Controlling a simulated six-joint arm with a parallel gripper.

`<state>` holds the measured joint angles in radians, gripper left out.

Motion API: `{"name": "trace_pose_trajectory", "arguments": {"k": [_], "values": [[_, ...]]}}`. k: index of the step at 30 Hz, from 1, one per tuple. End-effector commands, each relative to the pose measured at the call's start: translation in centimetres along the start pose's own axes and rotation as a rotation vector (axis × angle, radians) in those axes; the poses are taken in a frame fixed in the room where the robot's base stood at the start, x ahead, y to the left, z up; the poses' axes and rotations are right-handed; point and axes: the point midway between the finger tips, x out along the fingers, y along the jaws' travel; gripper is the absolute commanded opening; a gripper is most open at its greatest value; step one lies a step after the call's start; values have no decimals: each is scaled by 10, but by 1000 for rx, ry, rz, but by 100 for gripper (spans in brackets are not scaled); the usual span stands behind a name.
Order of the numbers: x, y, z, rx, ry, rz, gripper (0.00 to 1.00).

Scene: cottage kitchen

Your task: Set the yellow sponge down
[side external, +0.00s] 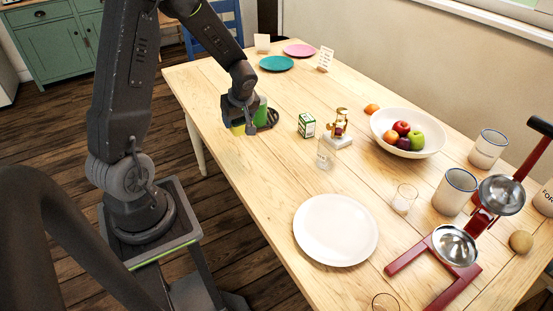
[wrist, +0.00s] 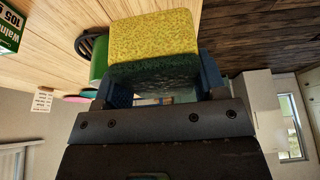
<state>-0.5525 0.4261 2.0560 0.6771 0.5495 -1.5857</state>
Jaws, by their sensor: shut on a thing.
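My gripper (side external: 239,120) is shut on the yellow sponge (wrist: 153,38), which has a dark green scouring side facing the palm. In the wrist view the sponge sits between the two fingers and fills the top middle. In the side view only a small yellow part of the sponge (side external: 238,130) shows below the fingers, near the left edge of the wooden table (side external: 250,165). I cannot tell whether the sponge touches the table.
A green object (side external: 261,112) and a dark ring-like item (side external: 272,118) are close beside my gripper. A green-and-white box (side external: 307,125), a small glass shaker (side external: 324,155) and a white plate (side external: 335,230) stand farther right. Bare wood lies between gripper and plate.

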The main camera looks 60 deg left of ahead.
Motion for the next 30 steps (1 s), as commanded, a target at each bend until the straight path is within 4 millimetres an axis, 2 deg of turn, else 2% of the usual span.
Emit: {"name": "trace_pose_trajectory", "arguments": {"k": [5, 12, 18, 24, 30], "values": [[10, 13, 16, 7, -2, 1, 43], [26, 53, 59, 9, -2, 1, 43], [37, 81, 88, 5, -1, 2, 43], [43, 90, 99, 3, 0, 1, 43], [69, 90, 110, 4, -1, -2, 43]]}}
